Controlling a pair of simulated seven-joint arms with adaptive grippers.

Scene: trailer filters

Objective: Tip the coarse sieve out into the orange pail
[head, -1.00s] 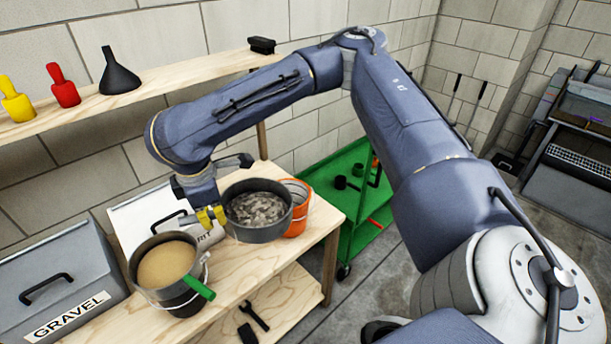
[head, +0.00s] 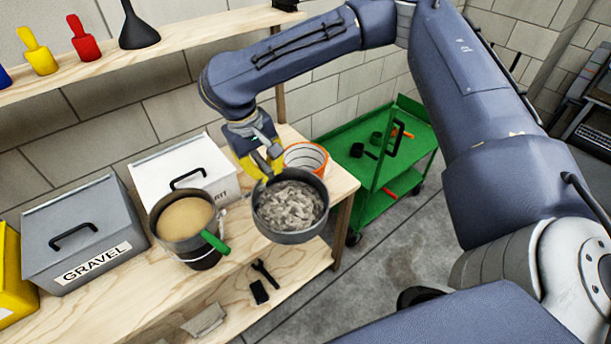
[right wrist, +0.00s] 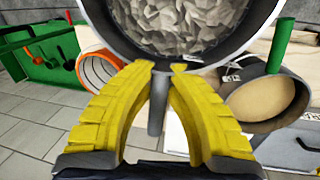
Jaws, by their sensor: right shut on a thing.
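The coarse sieve (head: 290,236), a round grey pan full of grey stone chunks (head: 290,205), is in my right gripper (head: 262,172). In the right wrist view the yellow fingers (right wrist: 172,68) are closed around its short handle (right wrist: 158,105) at the rim. The sieve is held up near the bench's front edge, roughly level, with the chunks inside. The orange pail (head: 306,157) stands on the bench behind it, partly hidden by sieve and gripper; its orange rim also shows in the right wrist view (right wrist: 82,60). My left gripper is not in view.
A green-handled sieve of sand (head: 187,218) sits on a dark bucket to the left. A GRAVEL bin (head: 85,230) and white bin (head: 180,170) stand behind. A green cart (head: 370,170) is to the right.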

